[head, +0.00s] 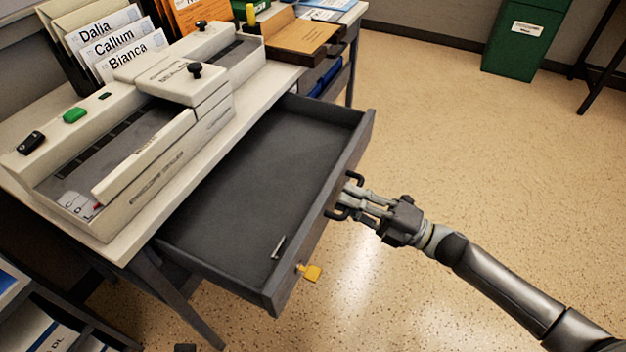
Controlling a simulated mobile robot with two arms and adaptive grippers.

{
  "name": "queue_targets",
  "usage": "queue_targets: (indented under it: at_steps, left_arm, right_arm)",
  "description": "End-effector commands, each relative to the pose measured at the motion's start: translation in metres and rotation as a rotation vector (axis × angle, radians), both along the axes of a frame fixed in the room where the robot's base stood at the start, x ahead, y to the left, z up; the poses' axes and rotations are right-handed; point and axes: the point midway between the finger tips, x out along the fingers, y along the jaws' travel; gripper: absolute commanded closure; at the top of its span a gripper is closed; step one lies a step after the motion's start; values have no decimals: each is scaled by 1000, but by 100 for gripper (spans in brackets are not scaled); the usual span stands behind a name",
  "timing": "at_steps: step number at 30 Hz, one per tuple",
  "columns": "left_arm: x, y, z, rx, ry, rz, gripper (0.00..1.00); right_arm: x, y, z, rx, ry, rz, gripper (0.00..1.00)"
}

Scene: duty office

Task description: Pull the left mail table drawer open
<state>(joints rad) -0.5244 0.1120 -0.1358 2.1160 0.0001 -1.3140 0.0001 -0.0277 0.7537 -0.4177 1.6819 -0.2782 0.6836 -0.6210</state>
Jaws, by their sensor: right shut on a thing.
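The left mail table drawer (268,165) is a dark grey tray that stands pulled well out from under the table top (128,240). Its inside shows, with a small metal item (278,247) lying near the front corner. My right gripper (345,198) is at the middle of the drawer front, shut on the dark drawer handle (336,215). The fingers hide part of the handle. A yellow key with a tag (309,271) hangs at the drawer front, nearer the camera than the handle. My left gripper does not show.
An envelope sealer machine (140,150) and name-labelled mail slots (110,45) stand on the table. A brown box (305,37) lies at its far end. A green bin (526,40) stands by the back wall. The floor (470,130) right of the drawer is clear.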

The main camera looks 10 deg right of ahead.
Motion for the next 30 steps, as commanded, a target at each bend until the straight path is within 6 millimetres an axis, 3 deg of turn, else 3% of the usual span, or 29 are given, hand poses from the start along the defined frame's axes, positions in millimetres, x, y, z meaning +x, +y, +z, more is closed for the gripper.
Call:
queue_targets:
  at_steps: [6, 12, 28, 29, 30]
  left_arm:
    - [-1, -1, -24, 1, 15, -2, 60]
    - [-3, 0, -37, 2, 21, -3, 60]
    - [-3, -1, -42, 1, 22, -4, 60]
    - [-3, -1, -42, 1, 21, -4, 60]
    - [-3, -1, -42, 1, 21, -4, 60]
  right_arm:
    - [-32, -42, -1, -3, 5, -1, 100]
    - [-46, -63, -1, -1, 3, 0, 100]
    - [-51, -70, -1, 0, 2, -1, 100]
    - [-51, -70, -1, 0, 2, -1, 85]
    - [-51, -70, -1, 0, 2, -1, 80]
